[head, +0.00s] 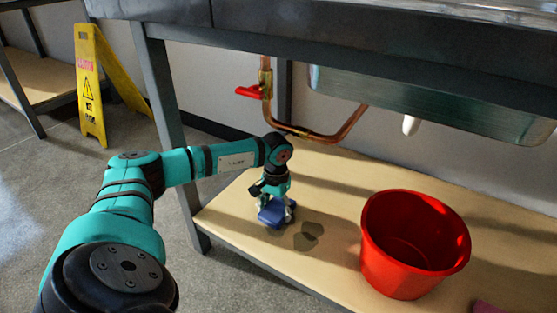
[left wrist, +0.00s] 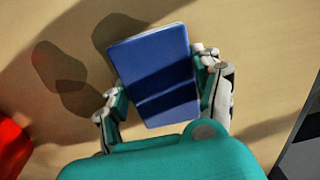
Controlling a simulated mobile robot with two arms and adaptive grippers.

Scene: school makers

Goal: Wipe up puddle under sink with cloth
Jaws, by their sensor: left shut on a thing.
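My left gripper (head: 275,213) reaches down under the sink to the wooden shelf, its fingers on either side of a folded blue cloth (head: 270,216). In the left wrist view the cloth (left wrist: 155,75) is a flat blue block gripped between the two fingers (left wrist: 162,95). It is at or just above the shelf; exact contact is hard to tell. A dark wet-looking puddle (head: 306,240) lies on the shelf just right of the cloth. In the left wrist view the puddle (left wrist: 62,75) shows as rounded dark patches beside the cloth, one partly behind it. My right gripper is not in view.
A red bucket (head: 377,252) stands on the shelf (head: 330,180) right of the puddle. A copper pipe with a red valve handle (head: 249,92) and the sink (head: 440,98) hang above. A grey table leg (head: 165,110) stands left. A yellow wet-floor sign (head: 90,85) is farther left.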

